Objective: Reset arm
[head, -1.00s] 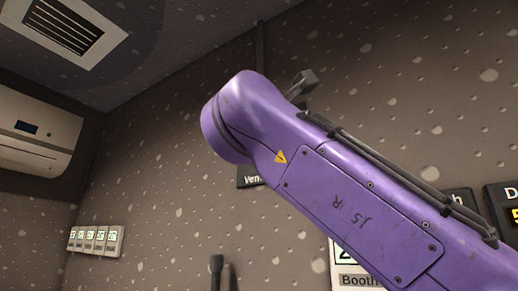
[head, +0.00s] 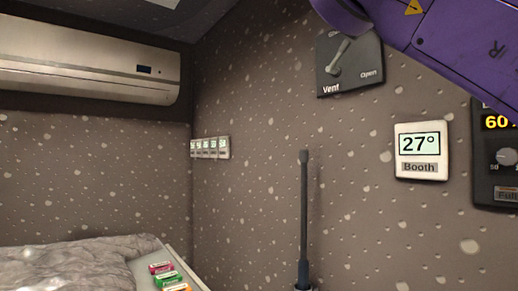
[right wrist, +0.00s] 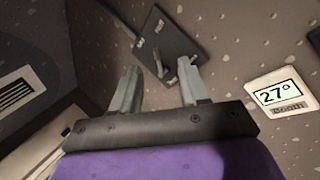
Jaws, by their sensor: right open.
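My purple right arm crosses the top right corner of the head view, and its gripper is outside that view. In the right wrist view my right gripper (right wrist: 160,90) has its two grey fingers apart with nothing between them. Beyond the fingertips is the dark vent panel (right wrist: 172,45) on the wall. I cannot tell the exact distance to it. In the head view the vent panel (head: 350,62) reads "Vent" and "Open" and has a light lever (head: 338,57) tilted up to the right. My left gripper is not in view.
A "Booth" display (head: 421,151) reading 27° and a dark dial panel (head: 497,155) are on the right wall. A black rod (head: 304,220) stands upright. An air conditioner (head: 90,62) hangs at left. Coloured blocks (head: 168,278) lie on a ledge near grey fabric (head: 75,265).

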